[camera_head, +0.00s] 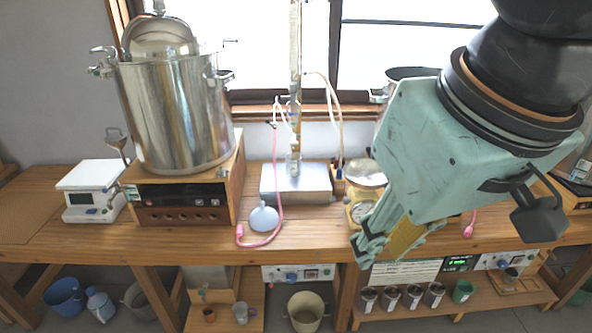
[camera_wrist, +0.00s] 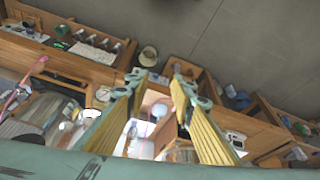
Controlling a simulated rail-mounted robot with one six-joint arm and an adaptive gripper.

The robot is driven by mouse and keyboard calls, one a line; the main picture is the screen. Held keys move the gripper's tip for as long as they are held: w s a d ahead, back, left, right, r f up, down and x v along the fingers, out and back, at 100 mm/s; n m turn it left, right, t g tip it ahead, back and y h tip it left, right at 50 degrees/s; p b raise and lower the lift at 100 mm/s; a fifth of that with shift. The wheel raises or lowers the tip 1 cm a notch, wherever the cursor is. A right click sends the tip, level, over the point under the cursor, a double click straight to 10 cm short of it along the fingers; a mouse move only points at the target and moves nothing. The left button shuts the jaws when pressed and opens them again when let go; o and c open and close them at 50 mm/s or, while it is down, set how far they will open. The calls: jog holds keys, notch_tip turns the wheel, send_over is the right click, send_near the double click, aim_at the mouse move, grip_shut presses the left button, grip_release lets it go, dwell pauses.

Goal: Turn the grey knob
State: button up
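My gripper (camera_head: 388,246) hangs at the table's front edge, right of centre. In the wrist view my gripper (camera_wrist: 162,78) has its two yellow-padded fingers apart with nothing between them. Two white control panels sit below the tabletop. The left panel (camera_head: 272,273) carries a small round blue-grey knob (camera_head: 291,275), left of and below my fingers. The right panel (camera_head: 488,262) has a similar small knob (camera_head: 502,264), to the right of my gripper. I cannot tell which knob is the grey one. My gripper touches neither.
A steel pot (camera_head: 175,115) stands on a wooden box at the left, beside a white scale (camera_head: 92,190). A blue bulb (camera_head: 264,217) and pink tube lie mid-table. A yellow dial scale (camera_head: 361,207) stands close behind my gripper. Several metal cups (camera_head: 390,297) stand on the lower shelf.

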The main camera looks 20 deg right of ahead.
jog(key=o, duration=0.3)
jog(key=w+d+f+n+g+h, duration=0.2)
jog(key=w+d, duration=0.2)
jog(key=w, duration=0.8)
jog(key=w+d+f+n+g+h, duration=0.2)
jog(key=w+d+f+n, duration=0.15)
jog(key=w, duration=0.75)
jog(key=w+d+f+n+g+h, duration=0.2)
jog(key=w+d, duration=0.2)
jog(key=w, duration=0.8)
jog(key=w+d+f+n+g+h, duration=0.1)
jog(key=w+d+f+n+h, duration=0.25)
jog(key=w+f, duration=1.1)
jog(key=n+h+p, duration=0.1)
jog(key=n+h, duration=0.3)
send_near(347, 201)
jog(key=shift+w+d+f+g, duration=0.15)
jog(key=shift+w+f, duration=0.1)
jog(key=shift+w, duration=0.15)
jog(key=shift+w+d+f+g, duration=0.15)
jog(key=shift+w+f, duration=0.1)
jog(key=shift+w, duration=0.15)
jog(key=shift+x, duration=3.7)
